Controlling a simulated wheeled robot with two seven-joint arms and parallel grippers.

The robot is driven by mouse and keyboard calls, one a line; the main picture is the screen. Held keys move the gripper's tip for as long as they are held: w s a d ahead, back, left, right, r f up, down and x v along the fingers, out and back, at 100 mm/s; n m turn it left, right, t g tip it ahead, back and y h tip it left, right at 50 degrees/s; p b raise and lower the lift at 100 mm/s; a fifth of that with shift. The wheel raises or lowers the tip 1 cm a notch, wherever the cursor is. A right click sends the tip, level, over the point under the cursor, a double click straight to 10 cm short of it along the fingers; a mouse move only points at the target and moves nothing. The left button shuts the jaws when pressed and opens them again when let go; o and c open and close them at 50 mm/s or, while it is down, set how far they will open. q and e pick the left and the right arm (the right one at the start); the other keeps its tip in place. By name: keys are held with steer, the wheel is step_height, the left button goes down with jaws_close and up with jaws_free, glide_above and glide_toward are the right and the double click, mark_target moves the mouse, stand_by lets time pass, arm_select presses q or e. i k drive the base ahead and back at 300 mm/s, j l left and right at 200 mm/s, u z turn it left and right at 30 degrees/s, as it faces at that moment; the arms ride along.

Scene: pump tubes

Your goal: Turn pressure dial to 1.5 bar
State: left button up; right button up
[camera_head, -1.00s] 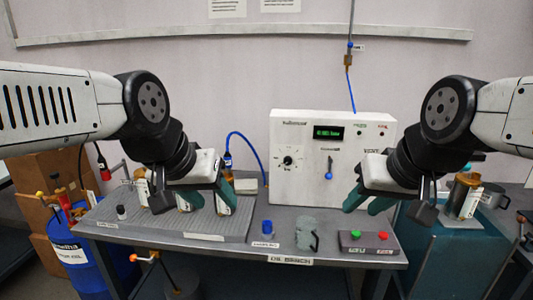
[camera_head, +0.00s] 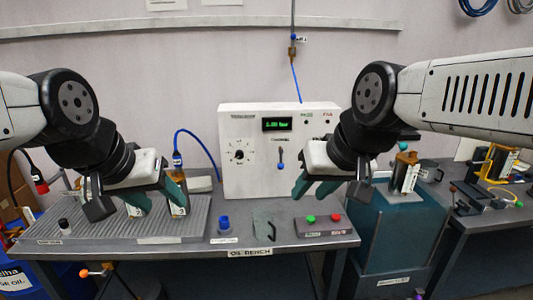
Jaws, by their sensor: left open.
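The pressure dial (camera_head: 239,155) is a round black knob with a white pointer on the left of the white panel box (camera_head: 312,181). A lit green display (camera_head: 277,124) sits above and right of it; its digits are too small to read surely. My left gripper (camera_head: 157,205) is open over the ribbed tray, left of the panel and apart from the dial. Labelled tubes (camera_head: 180,208) stand by its teal fingers; contact is unclear. My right gripper (camera_head: 311,194) has its teal fingers spread, nothing visible between them, in front of the panel's lower right. Neither gripper touches the dial.
A blue lever (camera_head: 280,160) is on the panel. On the bench (camera_head: 230,243) stand a blue cap-like piece (camera_head: 224,222) and a box with green and red buttons (camera_head: 322,227). A ribbed tray (camera_head: 90,225) fills the left. Space directly before the dial is clear.

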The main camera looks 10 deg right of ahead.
mark_target(239, 154)
steer(key=i+j+z, duration=0.1)
steer(key=j+z, duration=0.25)
steer(key=j, duration=0.35)
steer(key=j+z, duration=0.3)
steer(key=j, duration=0.4)
